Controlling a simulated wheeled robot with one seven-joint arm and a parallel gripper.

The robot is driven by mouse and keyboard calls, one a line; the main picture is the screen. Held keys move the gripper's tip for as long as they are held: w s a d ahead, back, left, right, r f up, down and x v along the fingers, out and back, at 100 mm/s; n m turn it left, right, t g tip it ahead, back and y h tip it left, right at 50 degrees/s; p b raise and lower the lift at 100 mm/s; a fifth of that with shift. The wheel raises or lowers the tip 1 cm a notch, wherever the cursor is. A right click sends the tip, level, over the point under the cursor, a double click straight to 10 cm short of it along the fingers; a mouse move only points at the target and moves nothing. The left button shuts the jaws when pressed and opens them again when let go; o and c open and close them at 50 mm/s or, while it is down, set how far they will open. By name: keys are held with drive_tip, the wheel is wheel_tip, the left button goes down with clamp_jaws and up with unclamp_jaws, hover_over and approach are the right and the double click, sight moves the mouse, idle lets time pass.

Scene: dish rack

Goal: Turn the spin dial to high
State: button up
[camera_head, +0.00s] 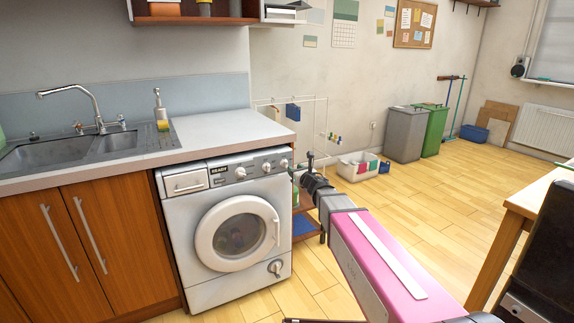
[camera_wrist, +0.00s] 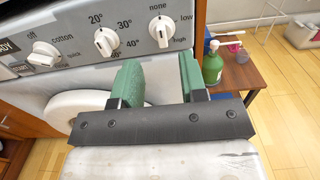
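The spin dial (camera_wrist: 163,30) is the rightmost white knob on the washing machine's grey panel, with labels none, low and high around it. Its raised grip stands roughly upright, seemingly toward none; its mark is too small to be sure. It also shows at the panel's right end in the head view (camera_head: 284,163). My gripper (camera_wrist: 160,62) is open and empty, its two green fingers apart, below and in front of the spin dial and not visibly touching it. In the head view my gripper (camera_head: 309,164) is just right of the machine's front corner.
The temperature dial (camera_wrist: 106,41) and programme dial (camera_wrist: 43,55) sit left of the spin dial. The round door (camera_head: 237,233) is shut. A small wooden shelf (camera_wrist: 237,72) with a green bottle (camera_wrist: 212,64) stands right of the machine. A table (camera_head: 527,200) is at the right.

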sight(287, 163)
drive_tip(key=x, duration=0.8)
drive_tip(key=shift+d, duration=0.1)
drive_tip(key=c, duration=0.6)
